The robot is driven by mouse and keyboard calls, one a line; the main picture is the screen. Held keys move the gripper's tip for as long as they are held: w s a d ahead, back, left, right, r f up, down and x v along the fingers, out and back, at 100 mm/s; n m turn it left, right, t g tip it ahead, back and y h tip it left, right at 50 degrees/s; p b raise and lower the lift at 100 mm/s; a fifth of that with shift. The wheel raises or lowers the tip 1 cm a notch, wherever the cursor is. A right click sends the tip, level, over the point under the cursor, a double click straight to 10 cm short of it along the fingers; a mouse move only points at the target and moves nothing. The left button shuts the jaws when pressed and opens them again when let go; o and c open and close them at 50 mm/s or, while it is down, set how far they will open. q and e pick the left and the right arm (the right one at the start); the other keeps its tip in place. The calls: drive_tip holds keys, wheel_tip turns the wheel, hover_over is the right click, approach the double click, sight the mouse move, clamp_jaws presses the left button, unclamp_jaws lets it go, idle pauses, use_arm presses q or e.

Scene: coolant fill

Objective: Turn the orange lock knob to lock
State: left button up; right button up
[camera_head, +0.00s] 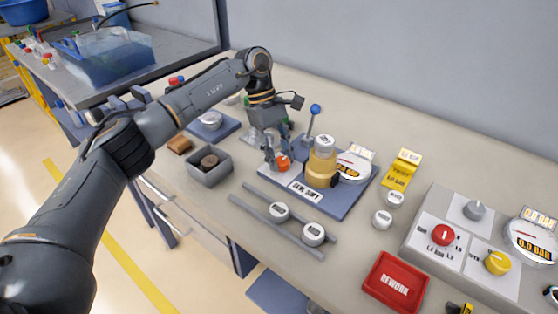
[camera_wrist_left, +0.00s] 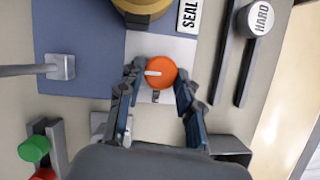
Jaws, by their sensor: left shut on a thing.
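The orange lock knob (camera_head: 283,162) sits on a white plate on the blue fixture base (camera_head: 340,207). My left gripper (camera_head: 277,160) comes down over it and is shut on it. In the left wrist view the orange knob (camera_wrist_left: 160,71) lies between the two fingers (camera_wrist_left: 160,82), with a pale pointer line running roughly sideways on its top. In the head view the fingers hide part of the knob. My right gripper is not in view.
A yellow cylinder (camera_head: 321,163) and a lever with a blue ball (camera_head: 315,109) stand close to the knob. A grey bin (camera_head: 209,174) is to the left. Two rails with white caps lie in front. A red rework tray (camera_head: 396,283) and control panel (camera_head: 470,235) are at right.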

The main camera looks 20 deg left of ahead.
use_arm(q)
drive_tip(key=shift+m, duration=0.3)
idle(0.4)
drive_tip(key=o, duration=1.2)
drive_tip(key=shift+c, duration=0.2)
drive_tip(key=v, duration=1.2)
drive_tip(key=shift+w, duration=0.2)
drive_tip(key=shift+d, duration=0.15)
